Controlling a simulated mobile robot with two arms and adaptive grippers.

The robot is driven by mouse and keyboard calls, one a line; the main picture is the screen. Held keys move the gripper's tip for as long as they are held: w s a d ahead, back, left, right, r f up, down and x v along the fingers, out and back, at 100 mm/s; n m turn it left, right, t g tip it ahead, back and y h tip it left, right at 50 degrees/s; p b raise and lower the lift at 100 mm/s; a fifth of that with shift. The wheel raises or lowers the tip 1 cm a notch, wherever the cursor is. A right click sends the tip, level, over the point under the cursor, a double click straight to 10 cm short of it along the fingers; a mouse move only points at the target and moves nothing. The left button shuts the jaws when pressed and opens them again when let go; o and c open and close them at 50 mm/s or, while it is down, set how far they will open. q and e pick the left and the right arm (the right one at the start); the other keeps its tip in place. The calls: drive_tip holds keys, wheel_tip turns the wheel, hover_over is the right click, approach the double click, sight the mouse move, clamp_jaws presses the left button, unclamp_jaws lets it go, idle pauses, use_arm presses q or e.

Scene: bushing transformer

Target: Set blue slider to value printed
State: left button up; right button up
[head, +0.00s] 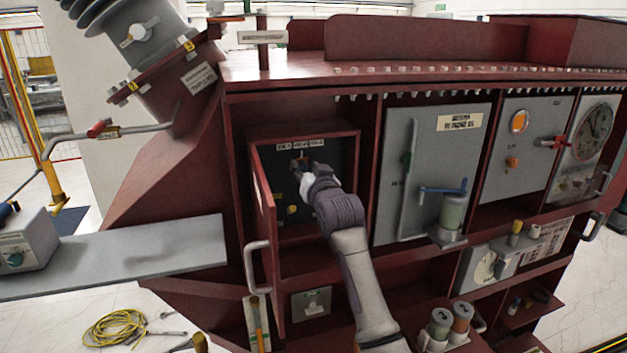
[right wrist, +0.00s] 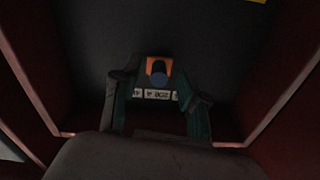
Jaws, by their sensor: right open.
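My right gripper (head: 301,163) reaches into the open red cabinet compartment (head: 357,150), in front of its dark back panel. I cannot tell whether either finger touches the knob. A white printed label strip (right wrist: 155,94) lies beside the knob; its text is too small to read surely. In the head view the gripper mostly hides the slider, below the white labels (head: 300,145). My left gripper is not in view.
The compartment's red door (head: 264,222) stands open on the left, with a pale handle (head: 253,270). Red side walls enclose the gripper. A grey panel (head: 430,165) with a blue lever (head: 443,189) is to the right. A grey shelf (head: 140,255) juts out left.

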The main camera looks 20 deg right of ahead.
drive_tip(key=s, duration=1)
drive_tip(key=shift+s+d, duration=0.15)
drive_tip(key=shift+s, duration=0.25)
drive_tip(key=shift+f, duration=0.1)
